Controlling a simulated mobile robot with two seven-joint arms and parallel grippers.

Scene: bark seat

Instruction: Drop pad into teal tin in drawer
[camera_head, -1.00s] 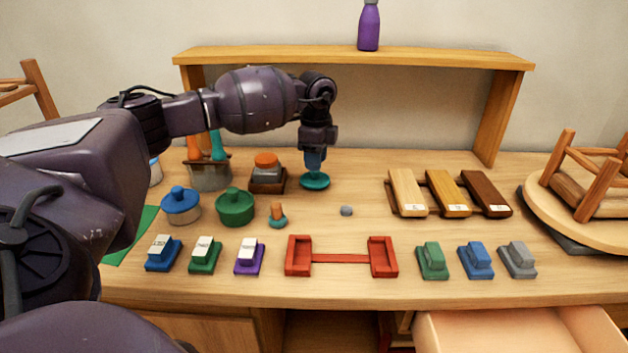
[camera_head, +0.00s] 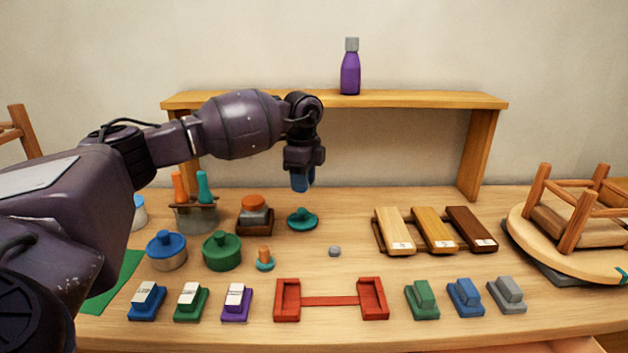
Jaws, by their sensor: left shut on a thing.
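My left gripper (camera_head: 300,183) points down above a teal lid with a knob (camera_head: 302,219) on the table and is apart from it. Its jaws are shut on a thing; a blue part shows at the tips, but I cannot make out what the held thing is. No pad can be told for sure; a small grey lump (camera_head: 335,251) lies right of and nearer than the lid. No teal tin shows. Only a thin strip of the drawer (camera_head: 545,346) may show at the bottom edge. My right gripper is not in view.
Blue-lidded (camera_head: 167,250) and green pots (camera_head: 222,251) stand left of the gripper, near an orange-topped block (camera_head: 254,213). A red frame (camera_head: 330,300) lies at the front. Wooden boards (camera_head: 434,231) and an upturned stool (camera_head: 575,225) are on the right. A shelf (camera_head: 340,99) stands behind.

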